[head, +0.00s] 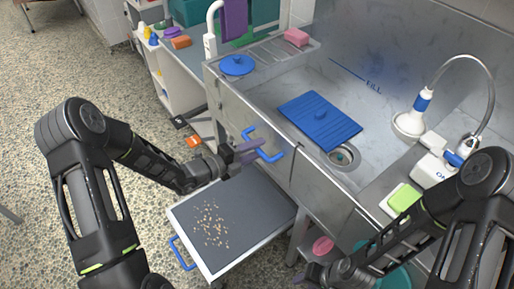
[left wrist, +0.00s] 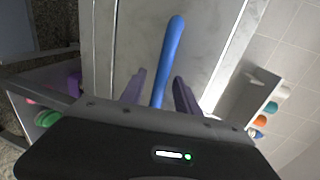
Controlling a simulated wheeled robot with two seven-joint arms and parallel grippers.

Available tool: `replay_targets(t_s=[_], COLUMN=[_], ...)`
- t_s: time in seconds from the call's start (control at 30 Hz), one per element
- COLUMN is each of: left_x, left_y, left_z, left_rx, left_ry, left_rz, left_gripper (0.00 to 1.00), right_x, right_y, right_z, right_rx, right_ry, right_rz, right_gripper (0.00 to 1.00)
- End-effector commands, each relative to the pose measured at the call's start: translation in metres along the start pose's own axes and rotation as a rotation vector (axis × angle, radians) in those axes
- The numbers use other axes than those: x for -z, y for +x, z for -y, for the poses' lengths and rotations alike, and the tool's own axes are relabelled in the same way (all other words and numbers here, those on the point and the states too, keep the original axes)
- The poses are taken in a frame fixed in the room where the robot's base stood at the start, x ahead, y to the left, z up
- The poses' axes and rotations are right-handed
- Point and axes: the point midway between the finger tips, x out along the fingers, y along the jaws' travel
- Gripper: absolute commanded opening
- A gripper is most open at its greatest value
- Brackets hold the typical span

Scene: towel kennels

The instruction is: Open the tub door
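The tub door (head: 268,160) is the steel panel in the tub's front, with a blue bar handle (head: 270,153). It looks closed. My left gripper (head: 250,150) is at the left end of this handle. In the left wrist view the blue handle (left wrist: 172,50) runs between the two purple fingers (left wrist: 158,85), with small gaps beside it; the fingers look open around it. My right gripper (head: 308,273) is low at the bottom of the head view, partly hidden by its own arm; its finger opening is unclear.
A grey-topped step (head: 240,235) with scattered kibble and a blue handle juts out below the door. A shelf unit stands at left; speckled floor is open beyond.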

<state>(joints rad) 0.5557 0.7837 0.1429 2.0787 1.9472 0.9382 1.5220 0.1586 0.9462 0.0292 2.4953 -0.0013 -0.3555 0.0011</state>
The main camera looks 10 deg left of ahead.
Motion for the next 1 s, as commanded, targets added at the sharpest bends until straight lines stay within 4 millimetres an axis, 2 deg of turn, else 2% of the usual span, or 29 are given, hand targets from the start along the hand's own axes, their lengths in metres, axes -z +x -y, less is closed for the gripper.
replay_targets(t_s=[0.1, 0.37, 0.8, 1.0], left_x=[0.0005, 0.0002, 0.0002, 0.0002], left_y=[0.0066, 0.0072, 0.0069, 0.0069], left_z=[0.0001, 0.0000, -0.0001, -0.0003], left_rx=[0.000, 0.000, 0.000, 0.000], left_ry=[-0.001, 0.000, 0.000, 0.000], left_rz=[0.000, 0.000, 0.000, 0.000], left_gripper=[0.38, 0.37, 0.01, 0.00], right_x=[0.0000, -0.0001, -0.0001, -0.0001], right_y=[-0.0006, -0.0004, -0.0004, -0.0004], right_z=[0.0002, 0.0002, 0.0002, 0.0002], right_rx=[0.000, 0.000, 0.000, 0.000], right_ry=[0.000, 0.000, 0.000, 0.000], right_rz=[0.000, 0.000, 0.000, 0.000], right_gripper=[0.36, 0.36, 0.36, 0.36])
